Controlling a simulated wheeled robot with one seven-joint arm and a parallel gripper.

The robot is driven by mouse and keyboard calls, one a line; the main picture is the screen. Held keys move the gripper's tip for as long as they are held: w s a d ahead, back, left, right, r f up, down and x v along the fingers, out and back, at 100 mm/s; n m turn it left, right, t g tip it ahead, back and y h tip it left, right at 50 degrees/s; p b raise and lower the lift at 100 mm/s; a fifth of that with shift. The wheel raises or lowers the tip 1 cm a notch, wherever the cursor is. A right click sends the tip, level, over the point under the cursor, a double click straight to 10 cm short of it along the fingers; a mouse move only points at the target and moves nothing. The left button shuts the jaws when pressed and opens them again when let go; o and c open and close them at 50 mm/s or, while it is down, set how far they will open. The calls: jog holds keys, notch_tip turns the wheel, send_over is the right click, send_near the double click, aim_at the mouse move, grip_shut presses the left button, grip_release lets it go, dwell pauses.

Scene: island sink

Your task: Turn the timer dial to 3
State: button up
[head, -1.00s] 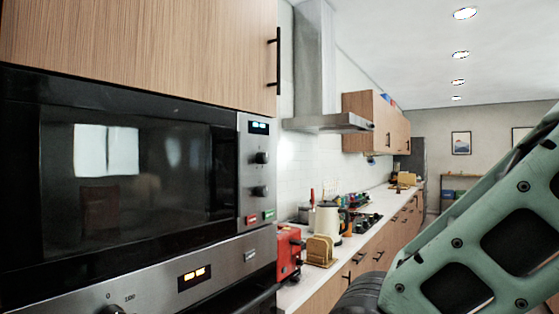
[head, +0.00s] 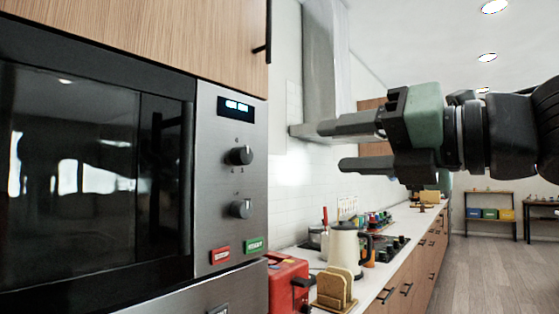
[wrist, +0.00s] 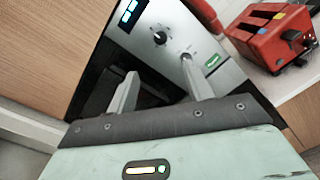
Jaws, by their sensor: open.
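The microwave's steel control panel (head: 222,120) carries an upper dial (head: 241,155) and a lower dial (head: 241,208), both dark knobs with small marks around them. I cannot read which one is the timer, nor its setting. In the wrist view a dial (wrist: 160,38) shows beyond the gap between the fingers; the other is close to the right fingertip in the picture. My gripper (head: 335,146) is open and empty, its fingers pointing left toward the panel, roughly level with the upper dial and apart from it. The open fingers also show in the wrist view (wrist: 160,70).
A lit display (head: 236,109) sits above the dials. A red button (head: 220,254) and a green button (head: 255,245) sit below. A red toaster (head: 287,283), a wooden rack (head: 335,288) and a kettle (head: 344,248) stand on the counter at right. Air between gripper and panel is clear.

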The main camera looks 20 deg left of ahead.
aim_at(247, 156)
jog(key=p+x, duration=0.2)
jog(key=x, duration=1.5)
jog(key=shift+f+p, duration=0.1)
jog(key=shift+p, duration=0.25)
jog(key=c, duration=1)
